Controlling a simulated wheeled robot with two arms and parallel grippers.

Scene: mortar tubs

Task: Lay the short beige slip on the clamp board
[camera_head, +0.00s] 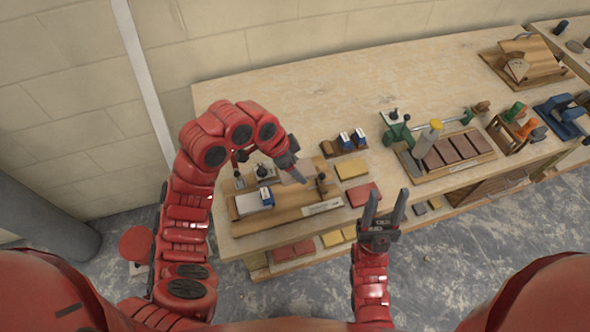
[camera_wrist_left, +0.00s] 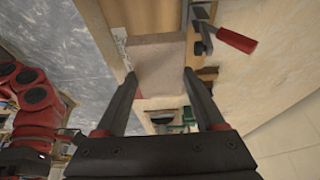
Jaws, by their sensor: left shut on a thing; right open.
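The clamp board (camera_head: 285,212) is a wooden board with toggle clamps and a white label, near the left end of the bench. My left gripper (camera_head: 297,173) is over its right part. In the left wrist view its fingers (camera_wrist_left: 158,78) are shut on the short beige slip (camera_wrist_left: 157,67), a flat pale piece between the fingertips. The clamp board (camera_wrist_left: 150,17) shows behind it; whether the slip touches the board I cannot tell. In the head view the slip is mostly hidden by the fingers. My right gripper (camera_head: 384,210) is open and empty before the bench's front edge.
A tray of brown slips (camera_head: 460,150) is further right. The bench's back is clear (camera_head: 320,95).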

